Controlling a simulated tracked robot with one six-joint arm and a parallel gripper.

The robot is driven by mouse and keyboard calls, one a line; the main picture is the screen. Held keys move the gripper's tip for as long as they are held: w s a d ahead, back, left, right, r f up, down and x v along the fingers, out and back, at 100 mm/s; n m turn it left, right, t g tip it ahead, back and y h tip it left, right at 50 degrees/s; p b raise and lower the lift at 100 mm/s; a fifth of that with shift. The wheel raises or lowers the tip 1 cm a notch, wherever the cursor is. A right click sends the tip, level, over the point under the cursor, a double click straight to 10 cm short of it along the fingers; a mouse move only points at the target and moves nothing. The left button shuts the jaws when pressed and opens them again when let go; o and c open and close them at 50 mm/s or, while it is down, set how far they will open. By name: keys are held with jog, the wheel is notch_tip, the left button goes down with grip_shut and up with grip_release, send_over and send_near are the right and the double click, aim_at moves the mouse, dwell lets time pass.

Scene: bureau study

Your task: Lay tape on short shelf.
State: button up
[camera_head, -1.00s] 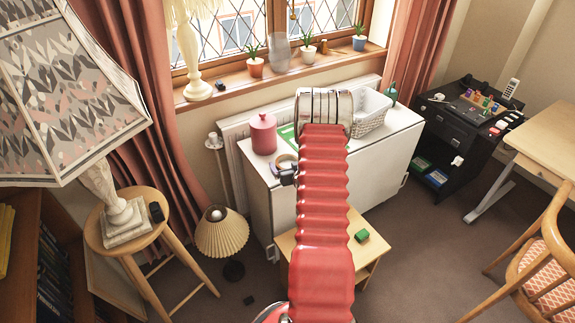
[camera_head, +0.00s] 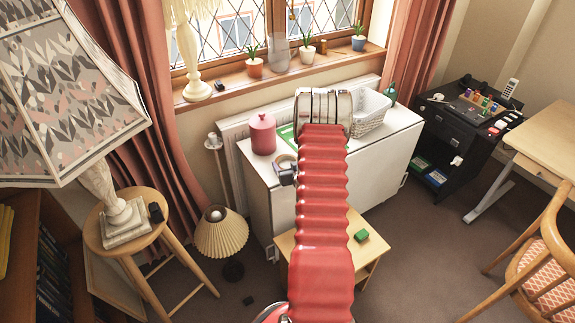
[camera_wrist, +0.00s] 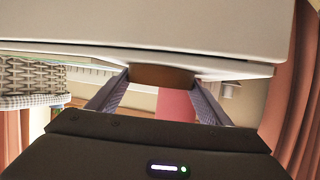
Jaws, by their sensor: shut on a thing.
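A roll of tape (camera_head: 283,161), a pale ring with a brownish side, shows just left of my red arm, in front of the white cabinet's top. My gripper (camera_head: 287,175) is shut on it; the arm hides most of the gripper. In the wrist view the tape (camera_wrist: 162,76) shows as a brown band between the two fingers, with the white cabinet close by and the picture upside down. A low wooden shelf unit (camera_head: 371,248) stands on the floor before the cabinet, partly hidden by my arm. I cannot tell for sure that it is the short shelf.
The white cabinet (camera_head: 377,164) bears a pink canister (camera_head: 262,134) and a white basket (camera_head: 373,109). A pleated lamp (camera_head: 221,232) and a stool (camera_head: 127,242) stand left.

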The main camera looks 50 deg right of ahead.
notch_tip(320, 180, up, 10)
dwell(0.6)
jog(key=shift+w+a, duration=0.1)
dwell(0.4)
jog(key=w+a+r+n+t+y, duration=0.1)
jog(key=w+a+r, duration=0.25)
jog(key=a, duration=0.55)
jog(key=w+a+r+n+y, duration=0.15)
jog(key=w+a, duration=0.25)
jog(key=a, duration=0.4)
jog(key=w+a+r+n+t+y, duration=0.1)
jog(key=w+a+r, duration=0.3)
jog(key=a, duration=0.5)
jog(key=s+a+r+n+y, duration=0.1)
jog(key=a+r, duration=0.1)
jog(key=a, duration=1)
jog(key=s+a+r+n+y, duration=0.1)
jog(key=a+r+y, duration=0.1)
jog(key=a, duration=1.1)
jog(key=shift+s+a+r+n, duration=0.15)
jog(key=shift+s+r+n, duration=0.15)
jog(key=shift+r, duration=0.3)
jog(key=shift+y, duration=0.25)
